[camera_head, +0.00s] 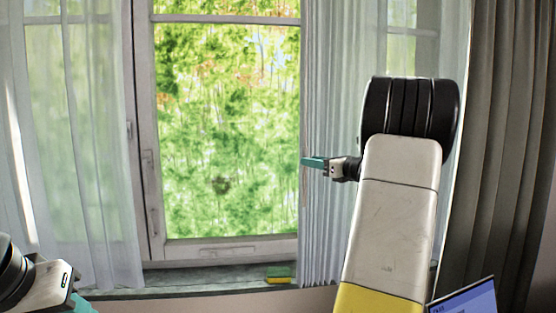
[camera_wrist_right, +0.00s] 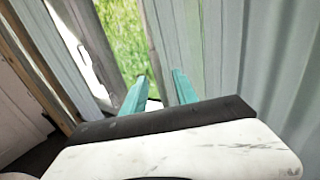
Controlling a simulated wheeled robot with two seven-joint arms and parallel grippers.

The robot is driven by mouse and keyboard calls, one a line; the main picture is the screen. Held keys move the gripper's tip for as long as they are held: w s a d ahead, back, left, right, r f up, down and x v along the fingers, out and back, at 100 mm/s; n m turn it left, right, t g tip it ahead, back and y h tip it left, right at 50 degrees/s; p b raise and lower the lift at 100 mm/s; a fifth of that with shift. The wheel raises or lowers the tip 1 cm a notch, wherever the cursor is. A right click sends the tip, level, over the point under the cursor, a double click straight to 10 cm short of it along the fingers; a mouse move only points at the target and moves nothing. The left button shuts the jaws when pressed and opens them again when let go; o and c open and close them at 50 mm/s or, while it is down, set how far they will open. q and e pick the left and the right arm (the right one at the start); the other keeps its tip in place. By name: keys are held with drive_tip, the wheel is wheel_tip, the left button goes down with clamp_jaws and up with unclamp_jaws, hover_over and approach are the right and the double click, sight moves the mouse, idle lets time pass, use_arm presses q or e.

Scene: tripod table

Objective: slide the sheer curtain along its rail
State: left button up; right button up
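The right sheer curtain (camera_head: 327,223) hangs in pale, gathered folds over the right side of the window. A left sheer curtain (camera_head: 95,150) hangs spread over the left side. My right gripper (camera_head: 314,162) is at the left edge of the right sheer curtain, at mid height. In the right wrist view its two teal fingers (camera_wrist_right: 158,90) stand apart, with the curtain's edge (camera_wrist_right: 180,40) showing beyond the gap. I cannot tell whether they touch the cloth. My left gripper (camera_head: 80,304) shows only partly at the bottom left; its fingers are cut off. The rail is out of view.
A window (camera_head: 225,130) with a white frame stands between the curtains. A green and yellow sponge-like block (camera_head: 279,274) lies on the sill (camera_head: 190,281). A dark heavy curtain (camera_head: 495,150) hangs at the right. A blue-edged screen or box (camera_head: 465,300) shows at the bottom right.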

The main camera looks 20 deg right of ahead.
drive_tip(key=x, duration=0.6)
drive_tip(key=shift+w+a, duration=0.15)
drive_tip(key=shift+w, duration=0.15)
clamp_jaws()
idle(1.1)
